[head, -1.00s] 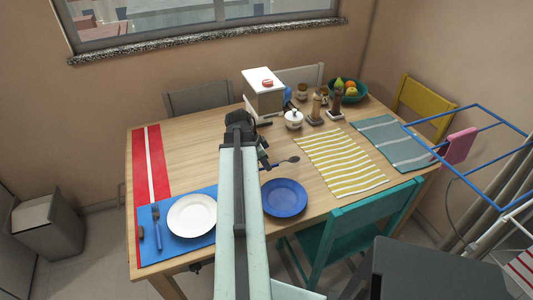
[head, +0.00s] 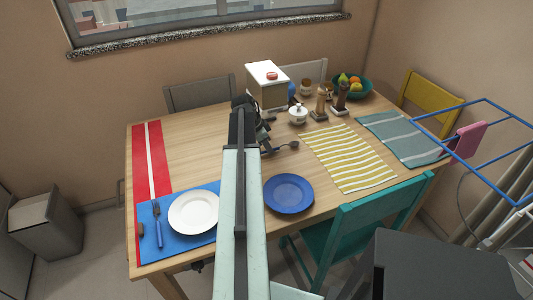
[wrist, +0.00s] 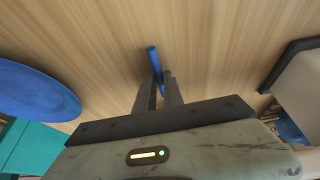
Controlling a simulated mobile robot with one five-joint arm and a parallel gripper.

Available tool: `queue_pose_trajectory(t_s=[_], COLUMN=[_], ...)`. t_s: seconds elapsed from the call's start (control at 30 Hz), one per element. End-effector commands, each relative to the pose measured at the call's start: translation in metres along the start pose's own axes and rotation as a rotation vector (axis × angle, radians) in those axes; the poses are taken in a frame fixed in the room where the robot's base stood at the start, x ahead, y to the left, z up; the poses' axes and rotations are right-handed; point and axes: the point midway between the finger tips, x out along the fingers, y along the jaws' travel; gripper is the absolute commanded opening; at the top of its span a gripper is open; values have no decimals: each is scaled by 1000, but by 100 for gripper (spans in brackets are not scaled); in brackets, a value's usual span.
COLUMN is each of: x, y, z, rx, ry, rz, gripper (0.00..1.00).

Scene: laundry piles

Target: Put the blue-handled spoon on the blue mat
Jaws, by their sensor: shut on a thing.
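The blue-handled spoon (head: 292,145) shows in the head view at the table's middle, its dark bowl pointing right. In the wrist view its blue handle (wrist: 153,60) sits between the fingers of my gripper (wrist: 159,80), which is shut on it. My gripper also shows in the head view (head: 264,148), partly hidden by my arm. Whether the spoon touches the table is hard to tell. The blue mat (head: 185,247) lies at the table's front left corner, with a white plate (head: 193,212) and a blue-handled fork (head: 157,222) on it.
A blue plate (head: 289,193) lies in front of the spoon; a white lidded pot (head: 298,114) and a white-topped box (head: 268,85) stand behind. A red striped mat (head: 153,165) borders the blue mat. The wood between the red mat and my arm is clear.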

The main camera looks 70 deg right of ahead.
Motion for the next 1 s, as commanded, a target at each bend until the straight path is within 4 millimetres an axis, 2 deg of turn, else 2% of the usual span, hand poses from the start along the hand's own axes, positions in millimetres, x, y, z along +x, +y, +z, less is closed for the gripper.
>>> queue_pose_trajectory(t_s=[0.03,0.2,0.37,0.4,0.47,0.8,1.0], x=[9,5,10,9,8,6,-17], y=[0,1,1,1,2,2,2], z=[2,0,0,-1,-1,-3,-6], rx=[2,3,5,6,6,7,6], ry=[0,0,0,0,0,0,0], rz=[1,1,2,2,2,2,2], gripper=[0,0,0,18,35,35,35])
